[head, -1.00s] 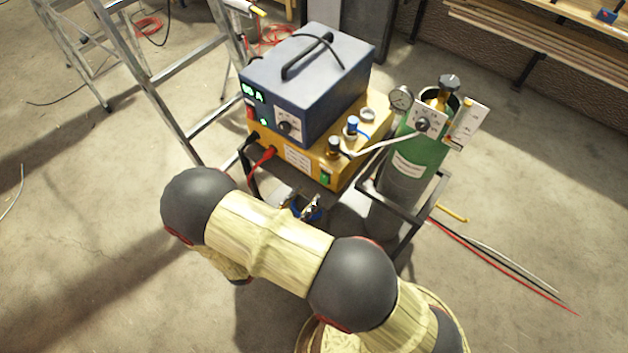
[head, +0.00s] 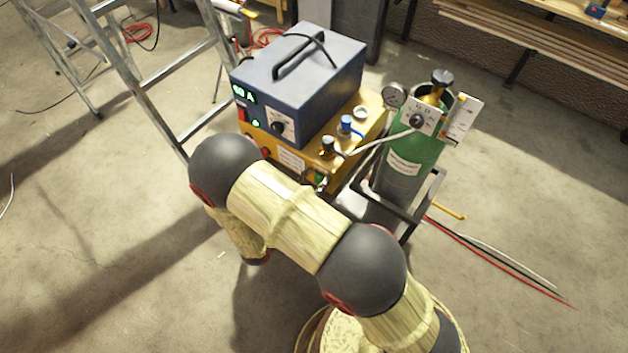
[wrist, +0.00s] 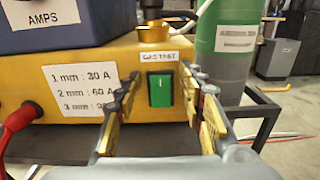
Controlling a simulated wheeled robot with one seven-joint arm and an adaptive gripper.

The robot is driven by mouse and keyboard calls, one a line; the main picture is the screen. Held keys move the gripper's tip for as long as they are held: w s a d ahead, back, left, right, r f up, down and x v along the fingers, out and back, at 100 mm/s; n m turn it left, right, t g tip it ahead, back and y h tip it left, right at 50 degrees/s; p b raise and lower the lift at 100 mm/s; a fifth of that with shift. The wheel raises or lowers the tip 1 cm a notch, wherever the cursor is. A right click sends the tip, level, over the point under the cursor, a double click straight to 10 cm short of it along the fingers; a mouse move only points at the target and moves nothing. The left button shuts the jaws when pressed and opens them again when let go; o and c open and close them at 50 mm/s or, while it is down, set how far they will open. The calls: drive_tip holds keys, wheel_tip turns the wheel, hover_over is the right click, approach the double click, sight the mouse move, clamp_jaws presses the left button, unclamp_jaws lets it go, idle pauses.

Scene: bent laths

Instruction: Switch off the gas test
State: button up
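The gas test switch (wrist: 160,89) is a green rocker in a dark frame on the front of the yellow unit (wrist: 90,57), under a white "GAS TEST" label (wrist: 159,56). It looks bright green; I cannot tell which way it is tipped. My gripper (wrist: 160,78) is open and empty in the wrist view, one finger to each side of the switch as seen from the wrist. Whether it touches the panel cannot be told. In the head view my arm hides most of the gripper and the lower front of the yellow unit (head: 372,118).
A blue welder (head: 310,75) sits on the yellow unit. A green gas cylinder (head: 410,150) with a gauge (head: 393,95) stands right of it in the cart frame (head: 428,200). A red plug (wrist: 20,118) sticks out at left. A ladder (head: 165,75) stands behind left.

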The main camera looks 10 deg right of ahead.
drive_tip(key=shift+c, duration=0.7)
drive_tip(key=c, duration=0.8)
clamp_jaws()
drive_tip(key=shift+s+a+f+t+h+b, duration=0.15)
drive_tip(key=shift+f+t+h+b, duration=0.45)
drive_tip(key=shift+b, duration=0.5)
drive_tip(key=shift+r+t+h+b, duration=0.2)
drive_tip(key=shift+t+h+b, duration=0.15)
drive_tip(key=shift+t+h, duration=0.25)
drive_tip(key=o, duration=0.9)
unclamp_jaws()
drive_tip(key=shift+o, duration=0.2)
